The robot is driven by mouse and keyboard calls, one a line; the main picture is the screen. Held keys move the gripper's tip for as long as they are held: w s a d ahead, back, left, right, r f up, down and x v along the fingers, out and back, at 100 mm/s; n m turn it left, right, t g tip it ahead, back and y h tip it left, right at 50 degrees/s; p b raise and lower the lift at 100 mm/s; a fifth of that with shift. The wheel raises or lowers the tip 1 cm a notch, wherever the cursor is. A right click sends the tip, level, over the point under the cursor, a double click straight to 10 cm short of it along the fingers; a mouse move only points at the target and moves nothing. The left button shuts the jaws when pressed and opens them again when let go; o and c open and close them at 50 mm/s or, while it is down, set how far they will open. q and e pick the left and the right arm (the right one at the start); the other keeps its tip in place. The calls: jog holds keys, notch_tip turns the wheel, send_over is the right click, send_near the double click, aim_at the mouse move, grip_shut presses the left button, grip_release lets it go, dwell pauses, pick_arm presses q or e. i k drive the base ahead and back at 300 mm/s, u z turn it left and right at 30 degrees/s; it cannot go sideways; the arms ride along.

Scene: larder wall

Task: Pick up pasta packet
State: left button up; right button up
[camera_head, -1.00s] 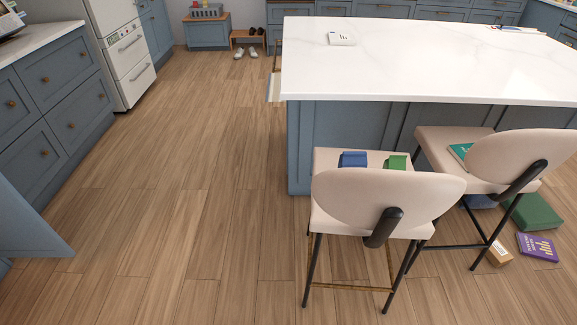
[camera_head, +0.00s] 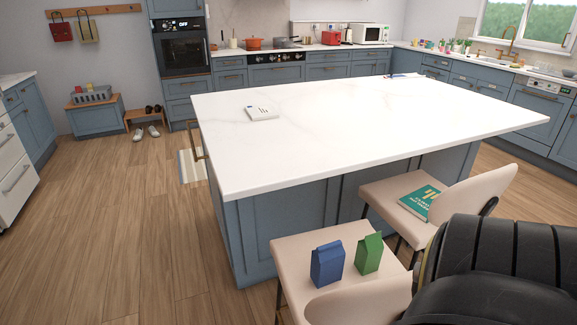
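A blue packet (camera_head: 327,264) and a green packet (camera_head: 368,253) stand upright side by side on the seat of the nearer cream stool (camera_head: 290,247). Both have folded, peaked tops. I cannot tell from any label which of them, if either, is the pasta packet. Neither of my grippers is in view. A black, ribbed part of what looks like my own arm fills the bottom right corner and hides part of the stools.
A white-topped island (camera_head: 330,115) stands behind the stools, with a white box (camera_head: 262,113) on it. A teal book (camera_head: 420,202) lies on the second stool (camera_head: 378,195). The wooden floor (camera_head: 120,230) at left is clear. Counters with an oven (camera_head: 183,50) line the back.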

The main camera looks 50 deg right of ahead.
aim_at(327, 261)
jog(key=i, duration=1.95)
jog(key=z, duration=3.4)
